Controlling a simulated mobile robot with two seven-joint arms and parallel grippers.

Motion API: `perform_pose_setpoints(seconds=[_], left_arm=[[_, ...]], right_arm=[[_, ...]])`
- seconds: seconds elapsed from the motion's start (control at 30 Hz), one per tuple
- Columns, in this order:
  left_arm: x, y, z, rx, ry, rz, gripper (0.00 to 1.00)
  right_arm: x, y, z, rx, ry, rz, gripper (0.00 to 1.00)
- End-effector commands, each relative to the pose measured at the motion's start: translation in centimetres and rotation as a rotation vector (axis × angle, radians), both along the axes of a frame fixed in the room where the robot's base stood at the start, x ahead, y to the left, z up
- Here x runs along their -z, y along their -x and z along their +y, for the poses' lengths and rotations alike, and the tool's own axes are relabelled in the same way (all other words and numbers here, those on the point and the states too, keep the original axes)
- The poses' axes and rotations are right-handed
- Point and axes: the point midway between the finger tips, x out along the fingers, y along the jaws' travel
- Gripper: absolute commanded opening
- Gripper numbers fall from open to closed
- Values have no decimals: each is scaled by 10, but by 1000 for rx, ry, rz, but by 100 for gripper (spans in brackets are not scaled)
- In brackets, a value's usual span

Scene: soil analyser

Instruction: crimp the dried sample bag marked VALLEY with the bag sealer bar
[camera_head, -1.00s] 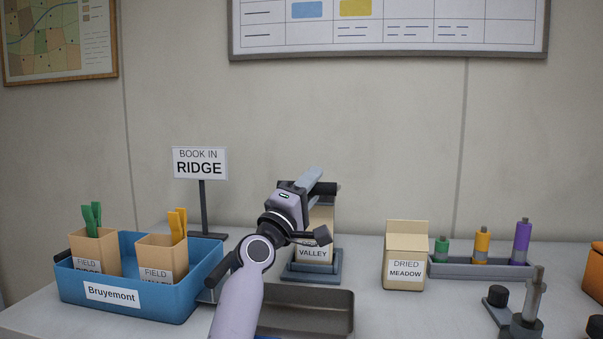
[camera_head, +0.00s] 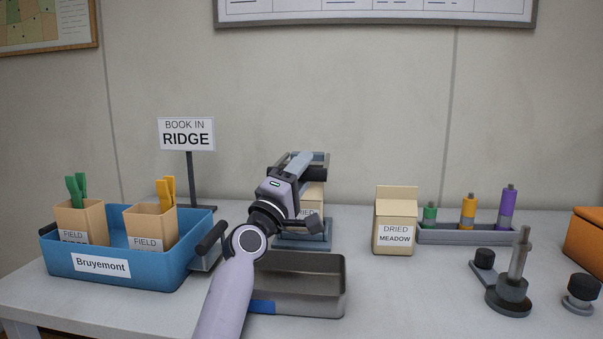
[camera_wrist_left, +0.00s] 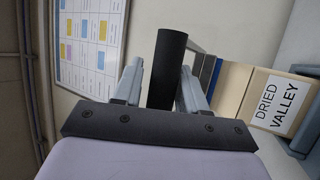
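The bag sealer (camera_head: 303,242) is grey-blue and stands behind the metal tray. The dried sample bag marked VALLEY (camera_head: 311,196) is beige and upright in it; my left arm hides part of its label. The label reads clearly in the left wrist view (camera_wrist_left: 276,105). My left gripper (camera_head: 300,161) is at the top of the sealer. In the left wrist view its two fingers lie on either side of the sealer's black handle (camera_wrist_left: 166,65) and appear shut on it. The sealer's bar (camera_wrist_left: 207,73) shows beside the handle. My right gripper is out of view.
A blue crate (camera_head: 100,266) with two field bags stands left. The BOOK IN RIDGE sign (camera_head: 187,134) is behind it. An empty metal tray (camera_head: 322,299) lies in front of the sealer. The DRIED MEADOW bag (camera_head: 396,226) and a rack (camera_head: 470,236) of coloured tubes stand right.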

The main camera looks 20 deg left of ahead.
Motion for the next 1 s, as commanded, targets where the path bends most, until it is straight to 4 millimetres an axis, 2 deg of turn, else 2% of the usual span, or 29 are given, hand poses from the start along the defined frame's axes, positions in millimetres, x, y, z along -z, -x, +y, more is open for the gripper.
perform_pose_setpoints(seconds=[0.43, 0.8, 1.0], left_arm=[[4, 4, 2, -3, -1, 2, 54], [24, 46, 9, -2, -1, 3, 54], [31, 60, 12, -2, -1, 2, 54]], right_arm=[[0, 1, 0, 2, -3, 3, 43], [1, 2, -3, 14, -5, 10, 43], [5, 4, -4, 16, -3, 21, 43]])
